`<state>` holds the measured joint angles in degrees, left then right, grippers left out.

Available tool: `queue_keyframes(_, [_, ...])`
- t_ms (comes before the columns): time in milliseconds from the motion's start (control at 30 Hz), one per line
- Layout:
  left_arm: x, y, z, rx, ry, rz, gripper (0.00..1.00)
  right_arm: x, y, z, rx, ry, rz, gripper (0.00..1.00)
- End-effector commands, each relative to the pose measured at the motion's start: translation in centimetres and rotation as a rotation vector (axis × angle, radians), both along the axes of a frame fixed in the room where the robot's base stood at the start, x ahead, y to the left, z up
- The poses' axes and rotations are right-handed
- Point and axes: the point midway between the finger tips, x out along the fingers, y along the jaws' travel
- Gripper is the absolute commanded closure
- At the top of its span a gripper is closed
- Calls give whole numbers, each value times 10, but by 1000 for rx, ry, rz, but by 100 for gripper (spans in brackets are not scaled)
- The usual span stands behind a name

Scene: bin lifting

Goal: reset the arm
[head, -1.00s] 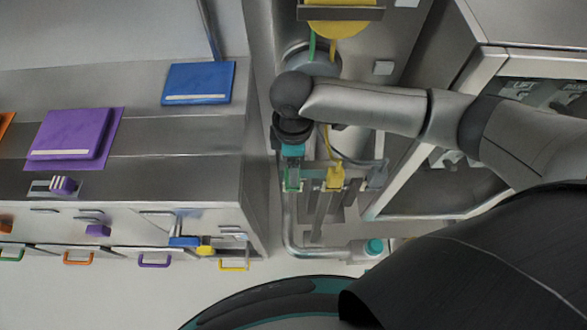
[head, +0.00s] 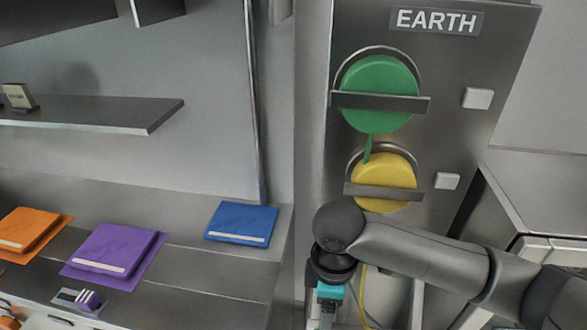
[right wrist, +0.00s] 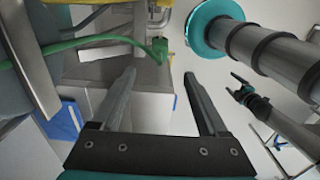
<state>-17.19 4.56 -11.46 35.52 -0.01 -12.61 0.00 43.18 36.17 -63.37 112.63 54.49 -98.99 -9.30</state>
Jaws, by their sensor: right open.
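My right arm comes in from the right in the head view, and its gripper (head: 328,318) points down and is mostly cut off by the bottom edge. In the right wrist view the right gripper (right wrist: 158,82) is open, with its two dark fingers apart and nothing between them. A green hose (right wrist: 85,42) and green connector (right wrist: 159,48) lie beyond the fingertips.
Orange (head: 28,228), purple (head: 112,246) and blue (head: 242,220) folders lie on the counter at left. A shelf (head: 95,112) juts out above.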

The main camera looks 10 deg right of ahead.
Motion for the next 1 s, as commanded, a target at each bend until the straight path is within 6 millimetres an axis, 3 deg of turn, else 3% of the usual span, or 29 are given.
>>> queue_keyframes(167, [0, 0, 0, 0, 0, 0, 11, -7, 14, -5, 41, -7, -6, 23])
queue_keyframes(333, [0, 0, 0, 0, 0, 0, 11, -24, 47, -11, 160, -45, -57, 23])
queue_keyframes(500, [0, 0, 0, 0, 0, 0, 11, -37, 70, -11, 285, -92, -181, 23])
queue_keyframes(600, [0, 0, 0, 0, 0, 0, 11, -43, 75, -12, 340, -117, -280, 23])
queue_keyframes(767, [0, 0, 0, 0, 0, 0, 11, -53, 65, -14, 393, -153, -470, 23])
queue_keyframes(1000, [0, 0, 0, 0, 0, 0, 11, -76, 18, -27, 366, -205, -788, 23])
